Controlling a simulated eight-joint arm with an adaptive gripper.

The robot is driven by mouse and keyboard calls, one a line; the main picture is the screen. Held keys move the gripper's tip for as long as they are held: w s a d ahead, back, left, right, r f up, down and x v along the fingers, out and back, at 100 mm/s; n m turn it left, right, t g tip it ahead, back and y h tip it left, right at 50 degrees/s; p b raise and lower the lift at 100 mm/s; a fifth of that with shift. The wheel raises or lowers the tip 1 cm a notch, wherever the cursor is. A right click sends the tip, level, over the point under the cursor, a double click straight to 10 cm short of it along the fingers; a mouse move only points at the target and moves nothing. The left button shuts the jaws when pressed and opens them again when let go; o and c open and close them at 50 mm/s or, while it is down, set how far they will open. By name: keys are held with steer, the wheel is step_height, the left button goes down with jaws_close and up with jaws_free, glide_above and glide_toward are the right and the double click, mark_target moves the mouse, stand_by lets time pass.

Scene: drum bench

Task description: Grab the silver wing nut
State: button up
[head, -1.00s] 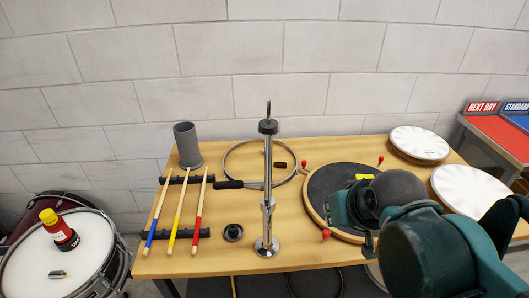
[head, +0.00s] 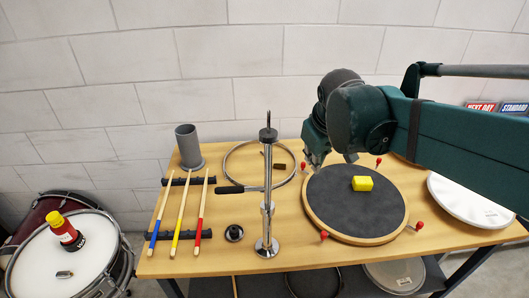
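No silver wing nut can be made out for certain. A chrome stand (head: 267,200) rises upright from the bench, with a black piece (head: 268,134) and a thin threaded tip on top; any nut there is too small to tell. A small metallic piece (head: 64,274) lies on the white drum head at the far left; its kind is unclear. My gripper (head: 316,165) hangs pointing down by the back left rim of the round dark pad, to the right of the stand and apart from it. It appears empty, and its finger opening is too small to read.
A yellow block (head: 362,184) rests on the dark pad (head: 350,215), with red-headed pegs around it. A metal hoop (head: 228,162), a grey cup (head: 188,147), three drumsticks (head: 178,222) on black racks and a black knob (head: 234,233) share the bench. Bare wood lies near the front left.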

steer(key=w+a+f+n+g+h+p, duration=0.1)
steer(key=w+a+n+p, duration=0.15)
steer(key=w, duration=0.85)
steer(key=w+a+n+g+h+p, duration=0.15)
steer(key=w+a+n, duration=0.25)
steer(key=w, duration=0.7)
steer(key=w+a+f+n+g+p, duration=0.1)
steer(key=w+a+f+n+p, duration=0.2)
steer(key=w+a+f, duration=0.2)
steer(key=w+a+f+n+g+h+p, duration=0.1)
steer(key=w+a+f+n+p, duration=0.2)
steer(key=w+f, duration=0.9)
steer(key=shift+w+a+f, duration=0.15)
steer(key=shift+w+a, duration=0.1)
steer(key=shift+a, duration=1.25)
steer(key=shift+g, duration=0.35)
steer(key=shift+h, duration=0.25)
steer(key=shift+x, duration=1.3)
steer(key=shift+f, duration=0.1)
